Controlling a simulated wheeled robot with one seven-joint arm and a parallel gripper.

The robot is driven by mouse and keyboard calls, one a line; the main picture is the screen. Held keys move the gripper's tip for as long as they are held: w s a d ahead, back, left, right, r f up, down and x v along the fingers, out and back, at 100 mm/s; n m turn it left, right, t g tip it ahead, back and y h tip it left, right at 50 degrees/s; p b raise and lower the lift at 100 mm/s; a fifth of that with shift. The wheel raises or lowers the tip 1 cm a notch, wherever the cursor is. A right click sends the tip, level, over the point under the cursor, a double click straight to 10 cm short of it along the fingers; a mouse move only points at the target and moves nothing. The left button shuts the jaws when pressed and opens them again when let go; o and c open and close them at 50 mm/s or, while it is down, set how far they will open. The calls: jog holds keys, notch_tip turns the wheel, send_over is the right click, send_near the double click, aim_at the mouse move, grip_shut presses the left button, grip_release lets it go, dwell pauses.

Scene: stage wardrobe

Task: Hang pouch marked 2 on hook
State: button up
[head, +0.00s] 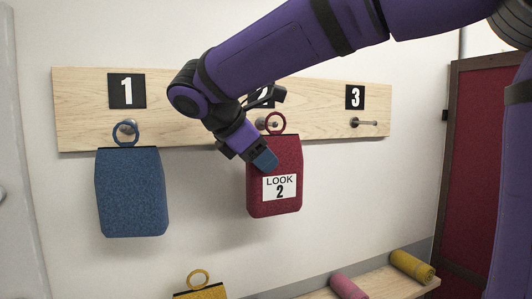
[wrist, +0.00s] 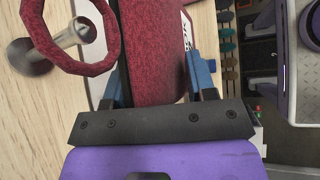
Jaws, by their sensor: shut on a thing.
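The red pouch marked LOOK 2 (head: 274,205) hangs upright below the middle of the wooden board. My gripper (head: 258,157) is shut on its upper body; in the wrist view, blue fingertips (wrist: 158,84) sit on either side of the red cloth. The pouch's red ring (head: 281,117) is at the middle hook (head: 262,123). In the wrist view the metal hook (wrist: 68,38) shows within the opening of the ring (wrist: 112,40). I cannot tell for sure whether the ring is around the hook or just in front of it. My arm partly hides the number 2 plate (head: 264,97).
A blue pouch (head: 132,195) hangs at the hook under plate 1 (head: 127,90). The hook (head: 365,122) under plate 3 (head: 355,97) is bare. A yellow pouch (head: 201,293) is below. Pink (head: 347,287) and yellow (head: 412,266) rolls lie on a ledge.

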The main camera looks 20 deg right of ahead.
jog(key=shift+w, duration=1.1)
jog(key=shift+w+f, duration=0.5)
jog(key=shift+w, duration=0.05)
